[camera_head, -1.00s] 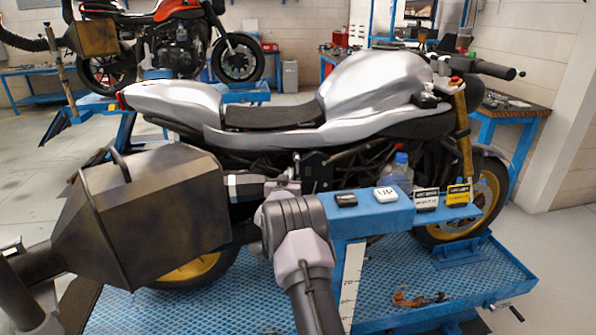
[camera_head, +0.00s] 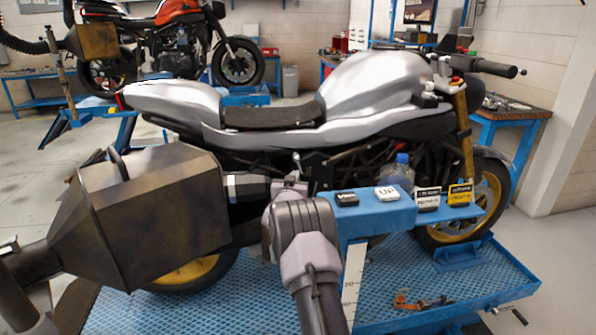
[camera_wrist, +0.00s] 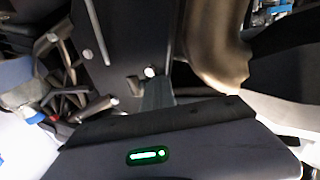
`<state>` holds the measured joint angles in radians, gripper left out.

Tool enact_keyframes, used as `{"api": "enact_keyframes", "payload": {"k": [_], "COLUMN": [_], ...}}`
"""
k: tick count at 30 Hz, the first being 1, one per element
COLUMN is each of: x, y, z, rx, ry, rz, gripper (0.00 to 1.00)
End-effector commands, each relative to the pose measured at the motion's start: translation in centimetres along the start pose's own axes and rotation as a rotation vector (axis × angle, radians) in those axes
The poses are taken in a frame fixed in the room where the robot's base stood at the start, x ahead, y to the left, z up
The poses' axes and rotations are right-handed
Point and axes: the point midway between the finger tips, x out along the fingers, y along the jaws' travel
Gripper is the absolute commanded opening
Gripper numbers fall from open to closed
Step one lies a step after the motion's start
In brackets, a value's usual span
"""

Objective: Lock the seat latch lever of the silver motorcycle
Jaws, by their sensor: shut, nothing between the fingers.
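The silver motorcycle (camera_head: 375,85) stands side-on on a blue lift, with its black seat (camera_head: 270,115) in the middle. My arm reaches toward its near side below the seat. In the head view my gripper is hidden behind my own arm. In the wrist view my gripper (camera_wrist: 157,93) is shut and empty, pointing at dark parts of the bike. A small grey stub with a bright round end (camera_wrist: 142,78) shows just by the fingertips; I cannot tell whether it is the seat latch lever or whether the fingers touch it.
A large brown extraction hood (camera_head: 150,215) fills the left, close to my arm. A blue shelf (camera_head: 385,218) with small labelled boxes and a bottle (camera_head: 401,168) stands right of my arm. A brown curved pipe (camera_wrist: 215,50) lies close right of the fingers.

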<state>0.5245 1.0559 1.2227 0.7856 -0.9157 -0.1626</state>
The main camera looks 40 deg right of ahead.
Motion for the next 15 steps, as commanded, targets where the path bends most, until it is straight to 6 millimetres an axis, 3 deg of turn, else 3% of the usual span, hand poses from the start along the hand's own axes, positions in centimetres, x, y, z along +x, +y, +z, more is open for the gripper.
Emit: {"api": "enact_keyframes", "payload": {"k": [6,15], "x": [0.38,0.43], "y": [1.09,1.21], "z": [0.14,-0.03], "rx": [0.001,0.0], "ry": [0.0,0.0], "rz": [0.002,0.001], "gripper": [0.0,0.0]}}
